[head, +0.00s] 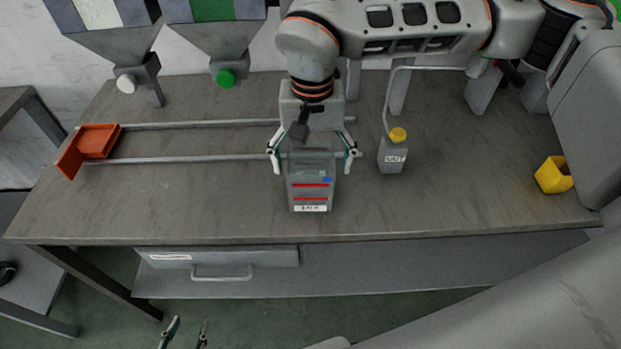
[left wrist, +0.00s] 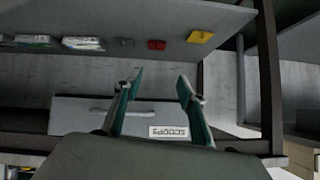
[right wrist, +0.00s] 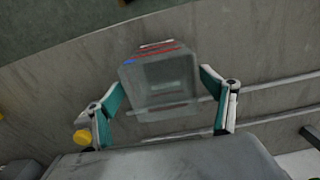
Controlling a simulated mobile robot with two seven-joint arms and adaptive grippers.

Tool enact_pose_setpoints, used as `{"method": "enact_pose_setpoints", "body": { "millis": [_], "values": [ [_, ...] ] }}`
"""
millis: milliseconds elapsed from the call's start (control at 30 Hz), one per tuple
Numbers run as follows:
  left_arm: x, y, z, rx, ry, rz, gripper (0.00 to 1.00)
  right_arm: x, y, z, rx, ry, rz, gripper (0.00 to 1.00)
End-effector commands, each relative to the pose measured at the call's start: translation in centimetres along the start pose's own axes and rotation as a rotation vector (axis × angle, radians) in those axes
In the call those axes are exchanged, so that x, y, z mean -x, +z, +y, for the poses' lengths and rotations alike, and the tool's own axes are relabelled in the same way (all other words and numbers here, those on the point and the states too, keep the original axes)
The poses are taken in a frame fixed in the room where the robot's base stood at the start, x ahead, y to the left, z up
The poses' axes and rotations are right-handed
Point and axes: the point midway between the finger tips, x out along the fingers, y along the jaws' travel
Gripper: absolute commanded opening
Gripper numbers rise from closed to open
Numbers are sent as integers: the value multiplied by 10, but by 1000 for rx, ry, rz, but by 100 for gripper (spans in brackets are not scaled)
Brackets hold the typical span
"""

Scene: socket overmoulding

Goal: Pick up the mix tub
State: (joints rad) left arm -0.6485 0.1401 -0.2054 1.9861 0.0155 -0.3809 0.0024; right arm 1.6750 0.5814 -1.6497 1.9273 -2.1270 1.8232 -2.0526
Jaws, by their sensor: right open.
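The mix tub (head: 310,190), a translucent grey tub with red lines, a blue mark and a white label, stands on the workbench near its front edge. My right gripper (head: 311,168) is open at the tub's back part, one finger on each side. In the right wrist view the tub (right wrist: 160,85) lies between the spread fingertips (right wrist: 163,78), with a gap on both sides; contact cannot be seen. My left gripper (head: 185,333) is low in front of the bench, open and empty. In the left wrist view its fingertips (left wrist: 160,77) are apart, facing the drawer and shelf.
Hoppers (head: 215,45) hang at the back left. A yellow piece (head: 554,175) lies at right. A drawer (head: 220,258) is below the bench.

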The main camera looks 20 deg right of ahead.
Motion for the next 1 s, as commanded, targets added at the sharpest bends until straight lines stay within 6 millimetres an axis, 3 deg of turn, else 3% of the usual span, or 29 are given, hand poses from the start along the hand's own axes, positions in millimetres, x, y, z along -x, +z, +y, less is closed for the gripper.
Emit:
{"method": "enact_pose_setpoints", "body": {
  "millis": [300,600,633,767,1000],
  "values": [
    [-3,-6,-2,-4,-4,13,40,-42,-2,-2,-1,0,-2,83],
    [-3,-12,-4,-5,-7,23,40,-47,-2,-2,-1,-1,1,83],
    [-3,-12,-4,-5,-7,23,40,-47,-2,-2,-1,-1,1,81],
    [-3,-11,-4,-5,-7,22,40,-47,-2,-2,-1,-1,1,47],
    [-4,-8,-4,-5,-6,15,40,-47,-2,-3,-1,-1,1,44]
  ]
}}
